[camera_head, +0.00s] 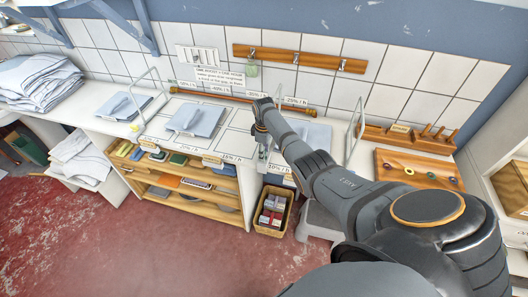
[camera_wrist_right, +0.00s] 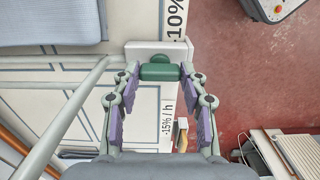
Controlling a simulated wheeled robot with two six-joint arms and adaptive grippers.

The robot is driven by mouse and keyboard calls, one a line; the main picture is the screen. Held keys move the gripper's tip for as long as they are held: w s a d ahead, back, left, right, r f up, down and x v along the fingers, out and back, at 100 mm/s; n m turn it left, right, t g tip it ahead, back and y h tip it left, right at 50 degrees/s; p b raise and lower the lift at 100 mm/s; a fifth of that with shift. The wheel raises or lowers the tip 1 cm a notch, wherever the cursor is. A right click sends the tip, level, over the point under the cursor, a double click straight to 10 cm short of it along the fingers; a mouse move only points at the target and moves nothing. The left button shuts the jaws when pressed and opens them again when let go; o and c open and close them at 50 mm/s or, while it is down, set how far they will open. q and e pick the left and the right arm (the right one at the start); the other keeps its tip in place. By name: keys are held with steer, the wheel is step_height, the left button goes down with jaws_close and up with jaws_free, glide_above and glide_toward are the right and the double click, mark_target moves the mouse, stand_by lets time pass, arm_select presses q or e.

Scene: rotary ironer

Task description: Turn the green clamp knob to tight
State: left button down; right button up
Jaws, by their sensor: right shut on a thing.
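The green clamp knob (camera_wrist_right: 160,72) shows in the right wrist view. It sits at a pale block (camera_wrist_right: 136,47) by the front edge of the counter. My right gripper (camera_wrist_right: 160,80) has one purple-padded finger on each side of the knob and is shut on it. In the head view my right gripper (camera_head: 264,150) points down at the counter's front edge. The knob is too small and covered there to make out. I cannot read a tight mark or the knob's turn angle. My left gripper is in neither view.
The white counter (camera_head: 110,120) carries folded grey-blue cloths (camera_head: 195,118) and upright metal hoops (camera_head: 355,130). A pale rail (camera_wrist_right: 75,110) runs left of the gripper in the wrist view. A wicker basket (camera_head: 262,229) stands below. Red floor (camera_head: 180,245) is open in front.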

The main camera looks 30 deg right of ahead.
steer(key=shift+m, duration=0.3)
steer(key=m+p, duration=0.1)
steer(key=m, duration=0.2)
steer(key=shift+p, duration=0.3)
steer(key=m+p, duration=0.1)
steer(key=m, duration=0.4)
steer(key=m+p, duration=0.1)
steer(key=m, duration=0.4)
steer(key=shift+m, duration=2.1)
steer(key=o, duration=1.1)
steer(key=shift+o, duration=0.2)
